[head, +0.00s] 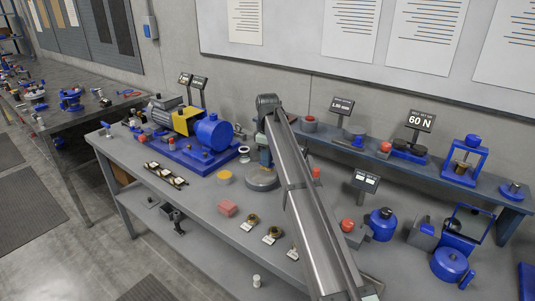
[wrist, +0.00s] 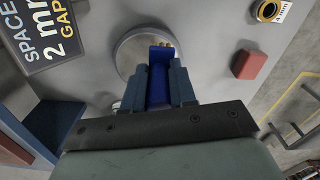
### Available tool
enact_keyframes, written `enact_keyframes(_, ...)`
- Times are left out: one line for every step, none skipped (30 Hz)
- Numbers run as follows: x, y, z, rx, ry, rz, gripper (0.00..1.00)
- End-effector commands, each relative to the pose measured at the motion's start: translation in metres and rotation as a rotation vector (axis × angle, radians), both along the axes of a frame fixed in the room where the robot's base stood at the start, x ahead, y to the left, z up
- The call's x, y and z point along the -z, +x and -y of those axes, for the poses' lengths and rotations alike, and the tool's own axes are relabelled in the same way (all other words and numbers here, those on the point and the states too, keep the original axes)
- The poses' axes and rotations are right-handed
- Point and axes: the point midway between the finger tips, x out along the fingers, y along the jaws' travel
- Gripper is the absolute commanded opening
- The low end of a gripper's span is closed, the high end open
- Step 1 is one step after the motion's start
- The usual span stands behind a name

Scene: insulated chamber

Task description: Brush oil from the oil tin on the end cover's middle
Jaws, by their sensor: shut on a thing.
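My gripper (wrist: 158,78) is shut on a blue brush (wrist: 158,88) with short tan bristles at its tip. In the wrist view the bristles are over a round grey metal disc (wrist: 136,50), which looks like the end cover. I cannot tell whether they touch it. In the head view the disc (head: 262,181) lies on the bench under my gripper (head: 265,160), and my arm hides part of that area. A small round pot with a yellow-orange top (head: 224,177), possibly the oil tin, stands just left of the disc.
A red block (head: 228,208) and labelled brass rings (head: 252,220) lie in front. A raised shelf with signs (head: 420,120) runs along the back right. A sign (wrist: 50,35) shows in the wrist view.

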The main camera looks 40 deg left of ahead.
Motion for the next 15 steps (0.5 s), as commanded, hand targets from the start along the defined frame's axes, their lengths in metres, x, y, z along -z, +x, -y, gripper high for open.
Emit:
enact_keyframes(0.005, 0.000, 0.001, 0.000, -0.001, -0.001, 0.00)
enact_keyframes(0.008, 0.000, 0.000, 0.000, -0.001, -0.001, 0.00)
enact_keyframes(0.011, 0.000, 0.000, 0.000, -0.001, -0.001, 0.00)
enact_keyframes(0.014, 0.000, 0.000, 0.000, -0.001, -0.001, 0.00)
enact_keyframes(0.016, 0.000, 0.000, 0.000, 0.000, -0.001, 0.00)
enact_keyframes(0.020, 0.000, 0.000, 0.000, 0.000, 0.000, 0.00)
enact_keyframes(0.023, 0.000, 0.000, 0.000, 0.000, 0.000, 0.00)
enact_keyframes(0.026, 0.000, 0.000, 0.000, 0.000, 0.000, 0.00)
enact_keyframes(0.030, 0.000, 0.000, 0.000, 0.000, 0.000, 0.00)
enact_keyframes(0.032, 0.000, 0.000, 0.000, -0.001, -0.001, 0.00)
enact_keyframes(0.035, 0.000, 0.000, 0.000, -0.001, -0.001, 0.00)
enact_keyframes(0.038, 0.000, 0.000, 0.000, -0.001, -0.001, 0.00)
enact_keyframes(0.041, 0.000, 0.000, 0.000, -0.001, -0.001, 0.00)
enact_keyframes(0.044, 0.000, 0.001, 0.000, -0.001, -0.001, 0.00)
enact_keyframes(0.050, 0.000, 0.001, 0.000, -0.001, -0.001, 0.00)
